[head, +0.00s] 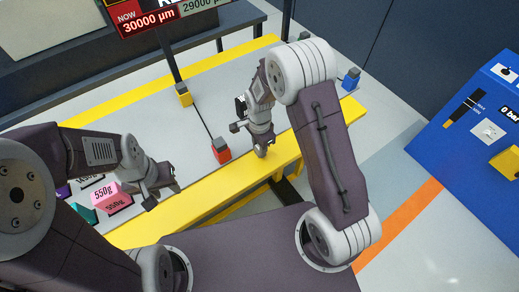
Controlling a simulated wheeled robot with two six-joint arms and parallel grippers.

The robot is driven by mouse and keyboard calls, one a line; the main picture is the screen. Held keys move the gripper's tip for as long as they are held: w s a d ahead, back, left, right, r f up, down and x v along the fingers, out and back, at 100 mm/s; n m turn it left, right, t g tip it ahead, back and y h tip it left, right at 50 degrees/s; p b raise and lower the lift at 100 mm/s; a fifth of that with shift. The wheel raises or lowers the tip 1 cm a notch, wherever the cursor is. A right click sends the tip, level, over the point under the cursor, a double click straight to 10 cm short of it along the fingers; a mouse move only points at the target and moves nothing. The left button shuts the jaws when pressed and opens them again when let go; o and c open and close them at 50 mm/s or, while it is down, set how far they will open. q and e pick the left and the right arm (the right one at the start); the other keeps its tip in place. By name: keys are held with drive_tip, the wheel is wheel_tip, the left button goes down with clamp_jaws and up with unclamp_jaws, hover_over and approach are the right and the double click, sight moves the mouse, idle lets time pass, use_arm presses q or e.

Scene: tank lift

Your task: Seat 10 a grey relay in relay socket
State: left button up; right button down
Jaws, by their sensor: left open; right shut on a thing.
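My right gripper (251,141) hangs over the near part of the grey table (215,112), just right of a red block with a grey top (221,152). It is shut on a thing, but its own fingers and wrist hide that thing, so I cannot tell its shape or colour. My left gripper (162,195) is open over the yellow near edge of the table, right of a pink 550g weight (104,192). I cannot clearly make out a grey relay or a relay socket in this view.
A yellow block (184,97) stands at the foot of the sign post, and a blue block (351,78) sits at the table's right end. A teal weight (83,214) lies at the lower left. A blue machine (465,120) stands on the right. The table's left middle is clear.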

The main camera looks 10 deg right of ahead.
drive_tip(key=shift+r, duration=0.55)
wheel_tip(320, 180, up, 3)
drive_tip(key=shift+w+f, duration=0.1)
drive_tip(key=shift+f, duration=0.1)
drive_tip(key=s+d+r, duration=0.7)
drive_tip(key=s+d, duration=0.1)
drive_tip(key=shift+s+d+r, duration=0.15)
drive_tip(key=shift+s+d, duration=0.05)
drive_tip(key=shift+d, duration=0.05)
drive_tip(key=w+f+n, duration=0.1)
drive_tip(key=n, duration=0.3)
drive_tip(key=w+a+f+n, duration=0.1)
drive_tip(key=n, duration=0.4)
drive_tip(key=w+f+n, duration=0.1)
drive_tip(key=f+n, duration=0.1)
drive_tip(key=n, duration=0.3)
drive_tip(key=shift+w+a+f, duration=0.1)
drive_tip(key=shift+w+a, duration=0.15)
drive_tip(key=shift+a, duration=0.15)
